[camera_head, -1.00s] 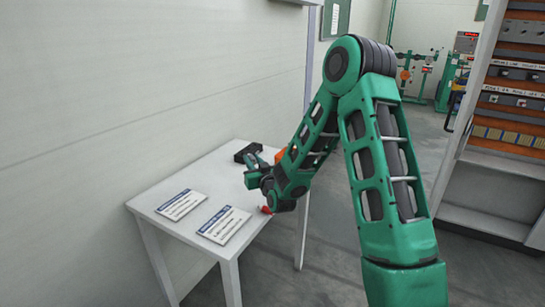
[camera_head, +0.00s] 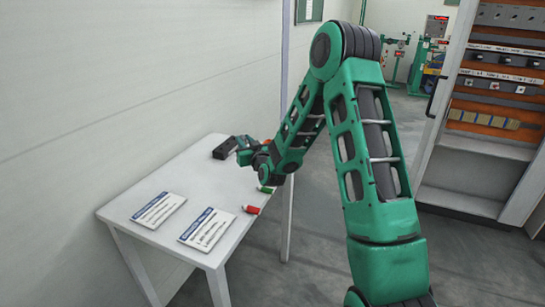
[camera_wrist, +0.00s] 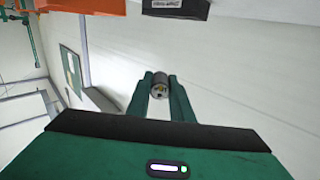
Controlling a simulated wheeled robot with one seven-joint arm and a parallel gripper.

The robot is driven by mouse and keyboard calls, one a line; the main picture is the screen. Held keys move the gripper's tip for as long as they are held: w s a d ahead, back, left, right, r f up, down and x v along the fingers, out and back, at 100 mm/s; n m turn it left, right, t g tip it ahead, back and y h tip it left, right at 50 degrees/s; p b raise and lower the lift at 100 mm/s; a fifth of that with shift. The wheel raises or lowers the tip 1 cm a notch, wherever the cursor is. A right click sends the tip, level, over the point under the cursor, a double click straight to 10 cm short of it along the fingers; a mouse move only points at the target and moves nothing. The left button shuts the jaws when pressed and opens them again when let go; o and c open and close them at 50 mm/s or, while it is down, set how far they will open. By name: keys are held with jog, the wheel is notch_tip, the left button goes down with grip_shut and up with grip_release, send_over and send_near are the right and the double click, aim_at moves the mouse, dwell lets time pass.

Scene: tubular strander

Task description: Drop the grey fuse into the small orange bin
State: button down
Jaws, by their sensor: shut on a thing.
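The grey fuse (camera_wrist: 160,84) is a short grey cylinder, seen end-on between the two green fingertips of my gripper (camera_wrist: 160,92) in the wrist view. The gripper is shut on it. In the head view my gripper (camera_head: 243,150) is over the far part of the white table, and the fuse cannot be made out there. The orange bin (camera_wrist: 82,5) is cut off by the top left edge of the wrist view. In the head view only a sliver of orange (camera_head: 267,141) shows behind my arm.
A black box (camera_head: 223,148) stands at the table's far left; its labelled side shows in the wrist view (camera_wrist: 176,8). A red cylinder (camera_head: 252,209) and a green one (camera_head: 265,189) lie near the right edge. Two printed sheets (camera_head: 158,207) (camera_head: 206,229) lie in front.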

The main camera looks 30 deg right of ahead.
jog(key=w+d+r+h, duration=0.1)
jog(key=d+r, duration=0.1)
jog(key=d, duration=0.6)
jog(key=w+d+r, duration=0.1)
jog(key=w+d, duration=0.1)
jog(key=d, duration=0.5)
jog(key=shift+d+f, duration=0.2)
jog(key=shift+f, duration=2.7)
jog(key=c, duration=1.5)
grip_release()
jog(key=shift+s, duration=0.2)
jog(key=shift+s+a, duration=0.25)
jog(key=shift+s, duration=1.45)
jog(key=shift+s+a, duration=0.2)
jog(key=shift+s, duration=1.45)
jog(key=shift+s+a, duration=0.25)
jog(key=shift+s, duration=1.45)
jog(key=shift+r, duration=0.15)
